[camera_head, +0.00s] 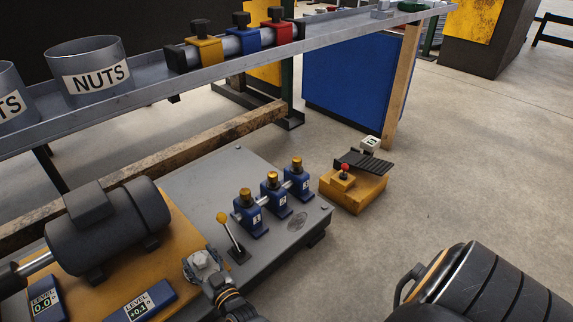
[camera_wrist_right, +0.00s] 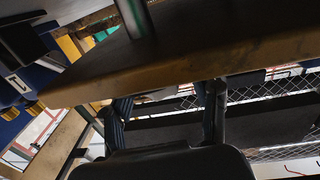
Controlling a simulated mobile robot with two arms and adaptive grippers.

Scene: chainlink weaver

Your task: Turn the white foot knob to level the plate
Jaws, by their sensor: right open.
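The plate (camera_head: 188,225) is a yellow-orange slab carrying a dark motor (camera_head: 105,228). Two blue level displays on it read 0.0 (camera_head: 44,300) and +0.1 (camera_head: 140,304). A pale hexagonal piece (camera_head: 200,258) shows at the plate's near right corner; I cannot tell whether it is the white foot knob or its bolt. My right gripper (camera_head: 207,274) is at this corner, partly hidden by its own wrist. In the right wrist view, its open fingers (camera_wrist_right: 168,100) reach below a yellow-brown plate edge (camera_wrist_right: 150,72), with no white knob clearly visible between them. My left gripper is out of view.
A yellow-knobbed lever (camera_head: 230,235) and blue blocks with brass knobs (camera_head: 272,192) stand on the grey base (camera_head: 190,180), close to the right gripper. A shelf (camera_head: 130,100) with a NUTS bin (camera_head: 90,75) runs above. The floor at right has a yellow pedal box (camera_head: 365,193).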

